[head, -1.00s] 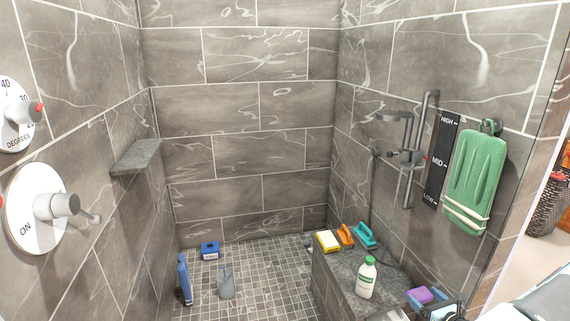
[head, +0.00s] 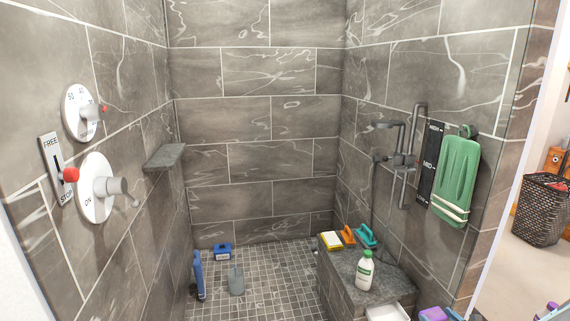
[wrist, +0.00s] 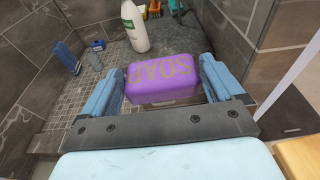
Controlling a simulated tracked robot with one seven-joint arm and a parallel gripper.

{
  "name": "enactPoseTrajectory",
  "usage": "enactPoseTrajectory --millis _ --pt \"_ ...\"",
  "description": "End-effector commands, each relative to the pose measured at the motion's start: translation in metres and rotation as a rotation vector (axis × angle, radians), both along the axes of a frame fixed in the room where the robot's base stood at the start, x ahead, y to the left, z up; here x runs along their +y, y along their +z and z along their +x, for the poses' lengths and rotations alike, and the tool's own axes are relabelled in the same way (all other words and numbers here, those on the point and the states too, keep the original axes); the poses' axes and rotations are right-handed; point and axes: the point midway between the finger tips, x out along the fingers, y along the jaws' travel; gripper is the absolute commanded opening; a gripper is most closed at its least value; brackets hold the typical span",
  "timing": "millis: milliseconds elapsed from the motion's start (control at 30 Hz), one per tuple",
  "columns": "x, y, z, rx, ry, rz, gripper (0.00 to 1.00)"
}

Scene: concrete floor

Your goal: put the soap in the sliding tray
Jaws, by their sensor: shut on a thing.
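The soap (wrist: 163,79) is a purple block with yellow SOAP lettering, upside down in the wrist view. My gripper (wrist: 161,64) is shut on it, with a blue finger at each end. In the head view the soap (head: 433,314) and part of my gripper (head: 455,315) show at the bottom edge, right of the bench. A white tray-like thing (head: 388,312) shows below the bench's front edge, cut off by the picture; it may be the sliding tray. The soap appears to its right and apart from it.
The stone bench (head: 375,288) holds a white bottle (head: 365,272), a yellow sponge (head: 331,241), an orange brush (head: 348,236) and a teal brush (head: 366,236). A blue box (head: 222,250) is on the tiled floor. A wicker basket (head: 542,208) stands far right.

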Motion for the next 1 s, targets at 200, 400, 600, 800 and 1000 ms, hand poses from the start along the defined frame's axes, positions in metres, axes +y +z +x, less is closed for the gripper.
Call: enactPoseTrajectory --millis 200,400,600,800,1000 --pt "0.021 0.011 0.031 0.001 0.044 -0.006 0.60" --pt "0.046 0.025 0.064 0.004 0.087 -0.011 0.60" --pt "0.088 0.046 0.109 0.005 0.146 -0.015 0.60" --pt "0.141 0.069 0.150 0.004 0.208 -0.016 0.60" --pt "0.201 0.093 0.183 0.001 0.271 -0.014 0.60"
